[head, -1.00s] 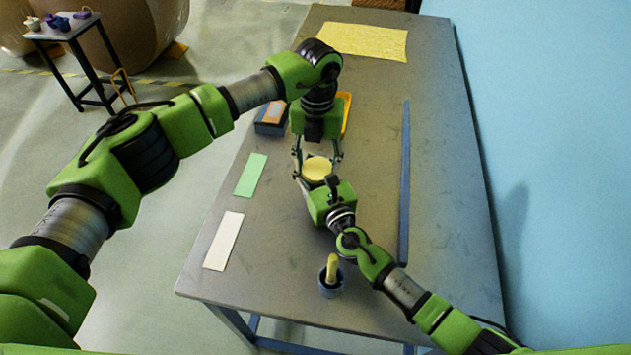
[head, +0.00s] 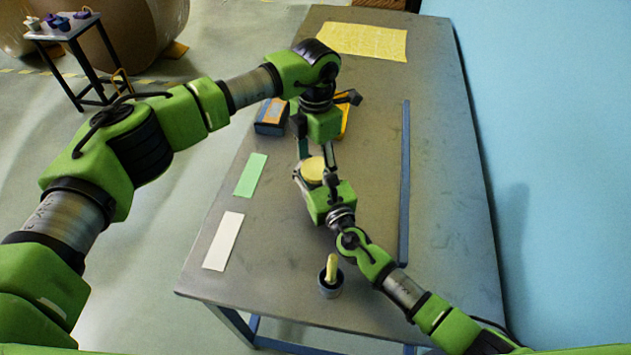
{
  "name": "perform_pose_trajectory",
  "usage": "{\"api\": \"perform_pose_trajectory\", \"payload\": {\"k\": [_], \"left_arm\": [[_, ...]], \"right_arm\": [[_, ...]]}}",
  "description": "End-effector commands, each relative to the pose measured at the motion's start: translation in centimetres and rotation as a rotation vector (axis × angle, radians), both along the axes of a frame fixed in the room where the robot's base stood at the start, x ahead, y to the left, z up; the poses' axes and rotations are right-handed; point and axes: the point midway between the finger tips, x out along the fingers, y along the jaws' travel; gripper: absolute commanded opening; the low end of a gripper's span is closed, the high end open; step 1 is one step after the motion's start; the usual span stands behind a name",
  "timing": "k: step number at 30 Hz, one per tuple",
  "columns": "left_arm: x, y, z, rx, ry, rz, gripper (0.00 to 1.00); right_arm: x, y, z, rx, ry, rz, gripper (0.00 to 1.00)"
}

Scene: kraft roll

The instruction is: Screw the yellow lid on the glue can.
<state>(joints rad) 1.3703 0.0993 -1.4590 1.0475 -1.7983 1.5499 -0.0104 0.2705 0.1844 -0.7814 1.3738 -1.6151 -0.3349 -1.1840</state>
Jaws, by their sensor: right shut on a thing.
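The yellow lid (head: 312,170) shows as a pale yellow disc near the middle of the table, on top of what my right gripper holds. My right gripper (head: 310,179) comes from the near side and is shut on the glue can, which is mostly hidden beneath the lid and behind the fingers. My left gripper (head: 315,153) points down from above, at the far side of the lid. Its two fingers stand apart, at or just above the lid's edge; I cannot tell whether they touch it.
A blue box (head: 270,117) and a yellow-orange item (head: 346,115) lie behind the grippers. Green (head: 250,175) and white (head: 223,241) sheets lie left. A cup with a brush (head: 330,280) stands near the front. A long blue bar (head: 405,185) lies right.

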Motion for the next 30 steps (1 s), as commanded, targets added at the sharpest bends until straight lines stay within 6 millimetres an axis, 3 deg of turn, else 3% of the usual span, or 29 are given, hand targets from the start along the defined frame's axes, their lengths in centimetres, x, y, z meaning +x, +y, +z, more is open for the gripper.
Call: {"api": "perform_pose_trajectory", "payload": {"k": [13,24,30], "left_arm": [[-0.5,-0.7,1.1,-0.010,0.010,-0.009,0.68],[-0.3,-0.5,8.5,-0.007,0.003,-0.007,0.68],[-0.2,-0.3,11.2,-0.003,0.004,-0.004,0.68]], "right_arm": [[0.1,-0.2,-0.3,-0.004,0.005,-0.004,0.00],[-0.1,-0.3,-0.8,-0.007,0.012,-0.002,0.00],[0.0,-0.2,-0.6,-0.005,0.009,-0.002,0.00]]}}
